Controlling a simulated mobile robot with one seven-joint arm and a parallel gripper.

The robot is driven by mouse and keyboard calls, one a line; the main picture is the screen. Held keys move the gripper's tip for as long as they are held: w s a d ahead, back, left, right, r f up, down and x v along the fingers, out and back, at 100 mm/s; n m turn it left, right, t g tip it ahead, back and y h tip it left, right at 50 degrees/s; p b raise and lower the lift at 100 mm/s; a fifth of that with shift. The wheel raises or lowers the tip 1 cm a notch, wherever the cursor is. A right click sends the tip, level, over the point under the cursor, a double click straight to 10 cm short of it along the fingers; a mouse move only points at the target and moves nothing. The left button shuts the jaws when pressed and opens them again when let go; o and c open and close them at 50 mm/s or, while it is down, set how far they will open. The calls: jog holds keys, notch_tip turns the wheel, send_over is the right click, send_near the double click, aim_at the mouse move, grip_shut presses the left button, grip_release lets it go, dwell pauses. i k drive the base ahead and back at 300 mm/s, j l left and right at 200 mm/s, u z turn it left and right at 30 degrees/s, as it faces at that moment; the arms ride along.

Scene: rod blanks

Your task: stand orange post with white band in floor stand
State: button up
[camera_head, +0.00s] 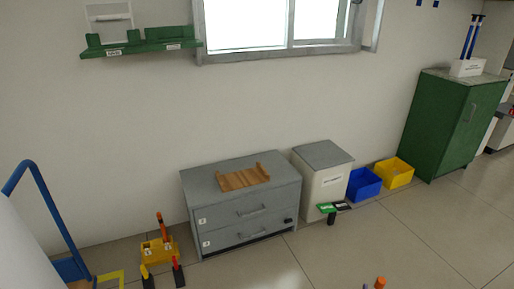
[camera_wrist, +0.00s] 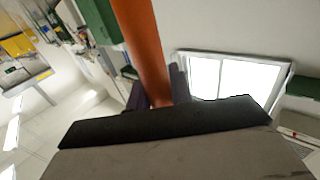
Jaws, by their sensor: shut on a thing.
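My gripper (camera_wrist: 160,92) is shut on an orange post (camera_wrist: 143,40) in the wrist view. The post runs up out of the top of that picture, and no white band shows on the part in view. In the head view a small orange end (camera_head: 380,282) shows at the bottom edge, probably the same post; the rest is cut off. A yellow block (camera_head: 158,252) with white labels stands on the floor at lower left and looks like the floor stand. An orange post (camera_head: 161,224) stands slightly tilted in or behind it; its details are too small to tell.
A yellow post (camera_head: 147,272) and a red post (camera_head: 177,268) on dark bases stand in front of the block. A grey drawer cabinet (camera_head: 240,207) with a wooden tray (camera_head: 243,178) is to the right. A blue frame (camera_head: 50,210) stands left.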

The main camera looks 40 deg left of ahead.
aim_at(150, 255)
jog(key=i+u, duration=0.3)
jog(key=u, duration=0.15)
jog(key=i+u, duration=0.45)
jog(key=i+j+u, duration=0.1)
jog(key=i+u, duration=0.15)
jog(key=u, duration=0.25)
jog(key=i+u, duration=0.2)
jog(key=u, duration=0.25)
jog(key=i+j+u, duration=0.1)
jog(key=i+u, duration=0.75)
jog(key=i+z, duration=0.3)
jog(key=l, duration=0.25)
jog(key=k+l+u, duration=0.1)
jog(key=i+j+z, duration=0.1)
jog(key=j, duration=0.15)
jog(key=i+j+z, duration=0.1)
jog(key=j, duration=0.1)
